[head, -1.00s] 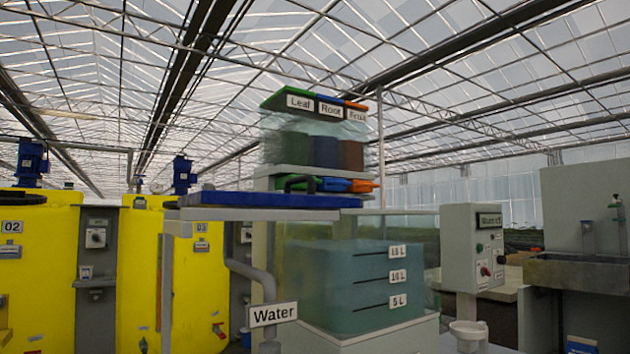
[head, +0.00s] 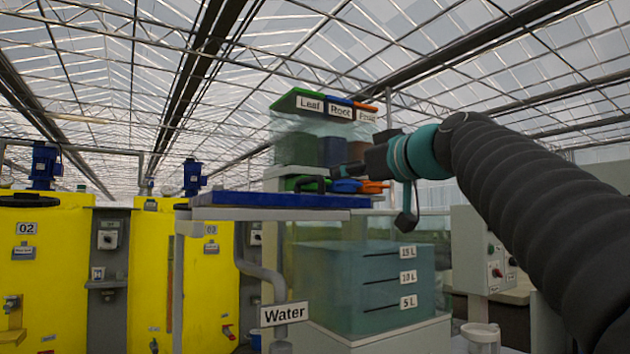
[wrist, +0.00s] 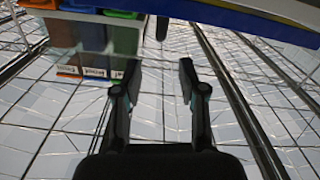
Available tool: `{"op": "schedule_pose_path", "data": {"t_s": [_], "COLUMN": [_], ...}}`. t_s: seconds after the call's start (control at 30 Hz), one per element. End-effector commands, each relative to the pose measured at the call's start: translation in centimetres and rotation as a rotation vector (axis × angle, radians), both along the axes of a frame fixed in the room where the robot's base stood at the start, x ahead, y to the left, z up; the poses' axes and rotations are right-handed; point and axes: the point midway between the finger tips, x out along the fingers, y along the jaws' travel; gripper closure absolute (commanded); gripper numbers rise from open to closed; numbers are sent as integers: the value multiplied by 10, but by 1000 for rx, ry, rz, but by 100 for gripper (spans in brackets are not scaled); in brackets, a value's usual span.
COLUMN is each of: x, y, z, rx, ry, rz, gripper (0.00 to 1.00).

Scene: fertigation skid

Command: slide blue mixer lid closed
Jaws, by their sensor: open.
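The blue mixer lid (head: 265,200) lies flat on a grey frame. It reaches left past the clear mixing tank (head: 365,285), and the tank's top right of the lid is uncovered. In the wrist view, which looks upside down, the lid (wrist: 255,22) crosses the top right corner. My gripper (head: 350,172) comes in from the right, above the tank and just above the lid's right end, apart from it as far as I can tell. In the wrist view my gripper (wrist: 158,78) has its two fingers spread with nothing between them.
A control box (head: 485,250) stands at the right, yellow tanks (head: 45,270) at the left. A grey pipe (head: 262,275) runs below the lid.

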Motion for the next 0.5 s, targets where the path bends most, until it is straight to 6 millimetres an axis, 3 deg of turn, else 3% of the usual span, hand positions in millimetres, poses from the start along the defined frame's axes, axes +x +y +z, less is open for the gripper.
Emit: {"op": "schedule_pose_path", "data": {"t_s": [0.5], "x": [72], "y": [50], "z": [2], "rx": [0], "ry": [3], "rz": [3], "gripper": [59]}}
